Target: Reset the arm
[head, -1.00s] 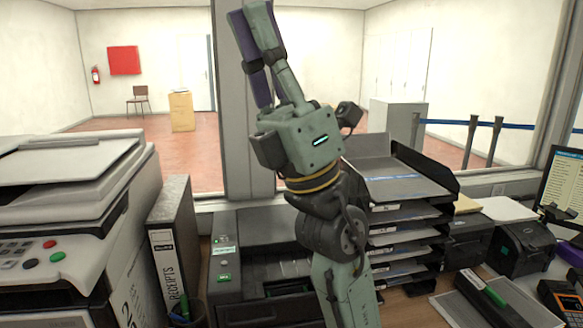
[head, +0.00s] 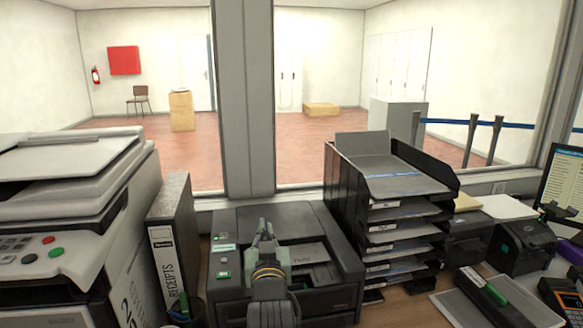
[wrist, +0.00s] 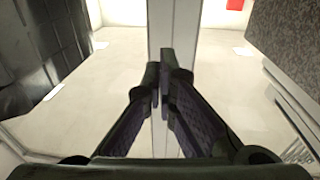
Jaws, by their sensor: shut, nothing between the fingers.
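My gripper (head: 264,230) is low at the front of the head view, in front of the dark printer (head: 225,290). Its fingers point away from me, and the arm hides part of the printer. In the wrist view my gripper (wrist: 160,88) has its fingertips together with nothing between them. The wrist view shows the grey window post (wrist: 172,30) behind the fingertips.
A black tray stack (head: 345,190) stands right of the printer. A receipts binder (head: 172,230) and a large copier (head: 70,200) stand to the left. A monitor (head: 563,190) and a card terminal (head: 560,297) are at the right. Window glass and posts close off the back.

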